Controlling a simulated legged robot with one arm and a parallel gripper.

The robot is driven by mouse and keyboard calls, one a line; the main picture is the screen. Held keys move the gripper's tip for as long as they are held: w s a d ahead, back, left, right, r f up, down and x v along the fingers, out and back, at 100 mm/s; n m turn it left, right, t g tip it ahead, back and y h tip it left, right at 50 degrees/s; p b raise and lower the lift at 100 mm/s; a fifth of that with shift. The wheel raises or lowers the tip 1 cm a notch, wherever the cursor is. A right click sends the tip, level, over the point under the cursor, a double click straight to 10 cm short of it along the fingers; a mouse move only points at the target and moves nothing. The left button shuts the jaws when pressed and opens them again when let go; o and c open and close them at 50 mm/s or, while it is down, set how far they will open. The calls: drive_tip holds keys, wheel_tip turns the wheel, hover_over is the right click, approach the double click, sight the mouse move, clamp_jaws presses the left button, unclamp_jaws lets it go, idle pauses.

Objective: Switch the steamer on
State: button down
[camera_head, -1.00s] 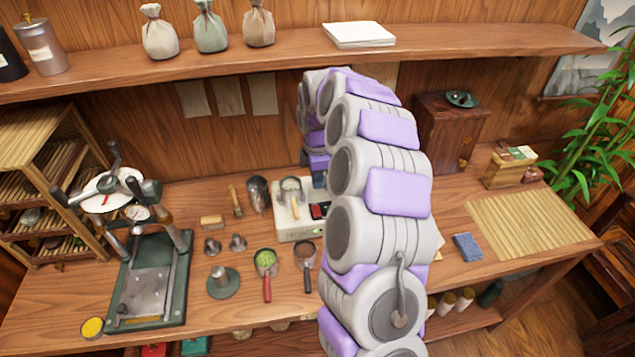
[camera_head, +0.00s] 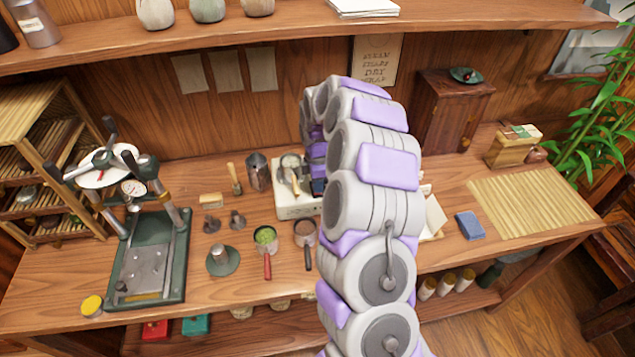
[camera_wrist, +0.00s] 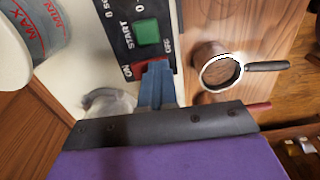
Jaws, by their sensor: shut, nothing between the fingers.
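The steamer (camera_head: 291,209) is a pale box on the table, partly hidden behind my arm. In the wrist view its pale body (camera_wrist: 80,65) carries a black panel (camera_wrist: 113,27) with a green START button (camera_wrist: 147,32) and a red switch (camera_wrist: 143,67) marked ON and OFF. My gripper (camera_wrist: 155,72) is shut and empty, its blue fingertips over the red switch and covering part of it. I cannot tell whether they touch it or which way the switch is set. In the head view my gripper is mostly hidden behind my arm.
A clear container marked MAX and MIN (camera_wrist: 30,30) is close to my gripper. A cup of green leaves (camera_head: 265,236) and a dark-handled cup (camera_head: 305,234) stand in front of the steamer. A press (camera_head: 147,262) is at left, a bamboo mat (camera_head: 530,200) at right.

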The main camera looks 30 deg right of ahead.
drive_tip(key=shift+w, duration=0.15)
drive_tip(key=shift+w+d+r+p, duration=0.25)
drive_tip(key=shift+w+p, duration=0.35)
drive_tip(key=shift+w, duration=0.05)
